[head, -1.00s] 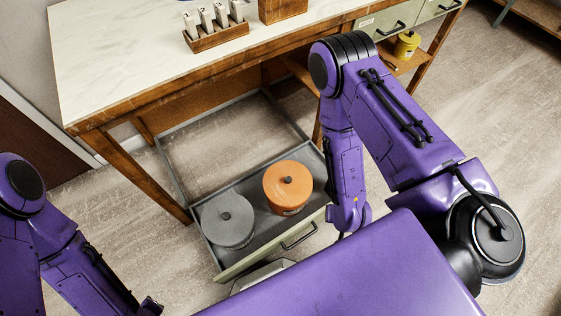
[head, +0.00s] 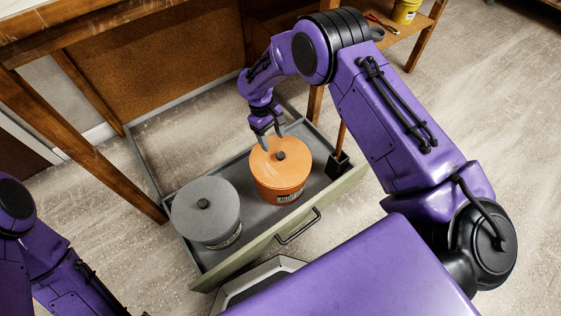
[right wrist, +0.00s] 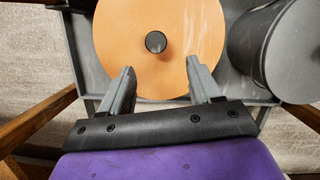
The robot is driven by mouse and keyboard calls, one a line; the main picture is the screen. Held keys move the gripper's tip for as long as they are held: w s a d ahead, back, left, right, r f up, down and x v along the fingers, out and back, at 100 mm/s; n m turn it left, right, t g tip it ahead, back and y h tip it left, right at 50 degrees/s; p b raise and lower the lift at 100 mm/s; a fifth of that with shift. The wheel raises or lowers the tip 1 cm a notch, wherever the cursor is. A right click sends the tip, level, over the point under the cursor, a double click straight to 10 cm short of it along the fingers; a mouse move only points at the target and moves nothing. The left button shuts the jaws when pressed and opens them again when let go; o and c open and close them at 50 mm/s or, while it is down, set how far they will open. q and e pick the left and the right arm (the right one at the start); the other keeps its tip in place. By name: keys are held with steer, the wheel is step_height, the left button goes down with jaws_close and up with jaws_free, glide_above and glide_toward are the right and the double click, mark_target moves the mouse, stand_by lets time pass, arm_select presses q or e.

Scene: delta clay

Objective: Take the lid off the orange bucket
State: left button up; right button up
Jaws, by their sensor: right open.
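The orange bucket (head: 278,188) stands upright in the open drawer, with its orange lid (head: 296,152) on top. The lid has a small dark knob (head: 280,156), which also shows in the right wrist view (right wrist: 156,42). My right gripper (head: 270,138) is open and empty above the lid's back-left edge, pointing down. In the right wrist view its two grey fingers (right wrist: 162,88) are spread, with the knob beyond them, between their lines. My left arm shows at the left edge of the head view, but its gripper fingers are not visible.
A grey lidded bucket (head: 206,210) stands left of the orange one in the drawer (head: 256,246). A dark holder (head: 339,163) with a wooden handle is in the drawer's right corner. The table (head: 60,28) overhangs the drawer's back. A yellow can (head: 405,11) sits on a shelf at upper right.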

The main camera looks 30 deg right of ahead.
mark_target(280, 154)
steer(key=x, duration=0.2)
steer(key=b+x, duration=0.1)
steer(key=x, duration=0.1)
steer(key=s+b+x, duration=0.1)
steer(key=x, duration=0.2)
steer(key=shift+d, duration=0.3)
steer(key=shift+r, duration=0.1)
jaws_close()
